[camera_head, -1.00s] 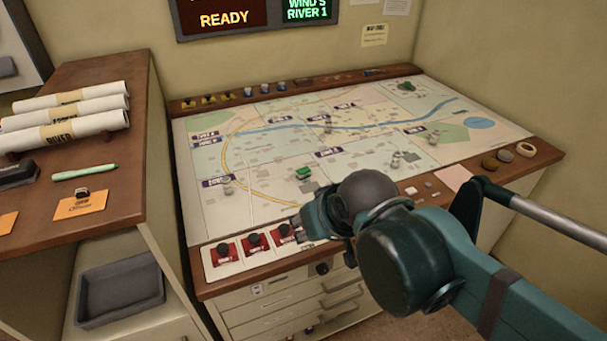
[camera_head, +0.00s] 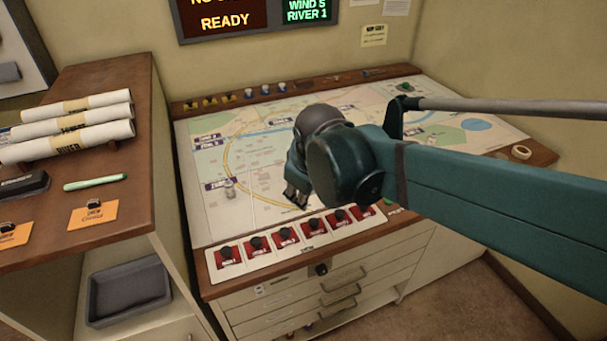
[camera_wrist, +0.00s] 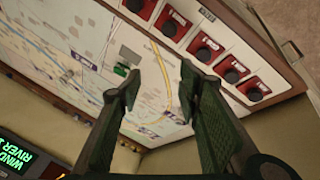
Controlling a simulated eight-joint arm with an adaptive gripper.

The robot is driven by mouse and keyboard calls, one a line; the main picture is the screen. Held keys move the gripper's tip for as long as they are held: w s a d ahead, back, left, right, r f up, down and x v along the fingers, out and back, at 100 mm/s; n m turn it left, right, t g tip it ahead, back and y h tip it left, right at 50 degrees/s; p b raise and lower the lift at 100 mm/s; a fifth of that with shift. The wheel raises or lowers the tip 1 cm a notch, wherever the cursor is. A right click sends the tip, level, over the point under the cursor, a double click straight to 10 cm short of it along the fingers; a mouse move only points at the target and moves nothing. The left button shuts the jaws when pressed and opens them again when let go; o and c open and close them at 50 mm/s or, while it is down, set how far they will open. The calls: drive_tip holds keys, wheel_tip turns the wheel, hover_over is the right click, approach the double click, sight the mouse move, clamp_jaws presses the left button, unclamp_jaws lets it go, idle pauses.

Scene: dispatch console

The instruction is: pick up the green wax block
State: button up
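A small green block (camera_wrist: 121,70) lies on the map in the wrist view, beside a grey square; it is probably the wax block. In the head view my gripper (camera_head: 296,194) is above the map's front part, behind the row of red switches.
Red panels with black knobs (camera_head: 285,235) line the console's front edge. A side cabinet holds rolled papers (camera_head: 68,142) and a green pen (camera_head: 95,182). My arm covers the map's right part.

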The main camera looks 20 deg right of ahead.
drive_tip(key=w+d+f+n+g+h+p, duration=0.1)
drive_tip(key=w+f+n+p, duration=0.1)
drive_tip(key=w, duration=0.5)
drive_tip(key=w+d+f+n+g+h+p, duration=0.1)
drive_tip(key=w+d+f+n+g+p, duration=0.1)
drive_tip(key=w+n+p, duration=0.3)
drive_tip(key=w+d+f+n+g+h+p, duration=0.1)
drive_tip(key=w+d+f+n+p, duration=0.1)
drive_tip(key=w+n, duration=0.4)
drive_tip(key=shift+w+d+f+p, duration=0.15)
drive_tip(key=shift+w+f+p, duration=0.45)
drive_tip(key=shift+w, duration=1.2)
drive_tip(key=shift+r, duration=0.15)
drive_tip(key=shift+x, duration=1.25)
drive_tip(key=shift+d, duration=0.15)
drive_tip(key=shift+b+x, duration=0.4)
drive_tip(key=shift+x, duration=2.2)
drive_tip(key=shift+s+r, duration=0.1)
drive_tip(key=shift+c, duration=0.5)
